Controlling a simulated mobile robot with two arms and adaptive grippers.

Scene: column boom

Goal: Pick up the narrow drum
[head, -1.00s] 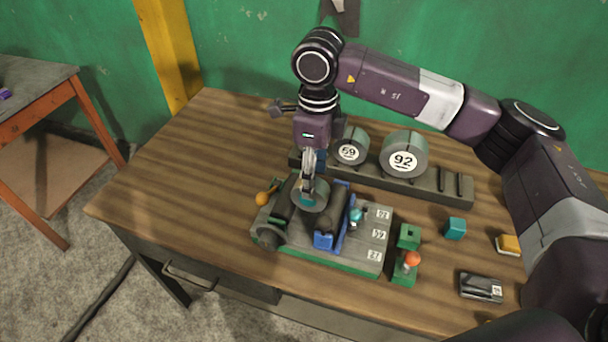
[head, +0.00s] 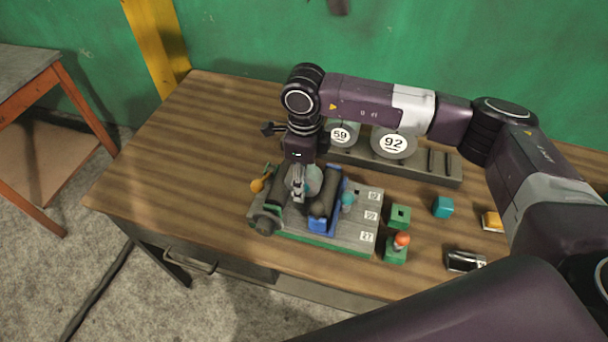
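The narrow drum (head: 315,180) appears to be the thin grey-green disc at the roller fixture (head: 345,227), between its dark rollers. Its lower part is hidden. My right gripper (head: 298,197) comes down from above and overlaps the drum's left side in the head view. The fingers look close together, but I cannot tell whether they are shut on the drum or beside it. My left gripper is not in view.
Drums marked 59 (head: 341,134) and 92 (head: 393,143) stand on a rack (head: 440,172) behind. Small parts lie at right. The table's left side (head: 165,165) is clear.

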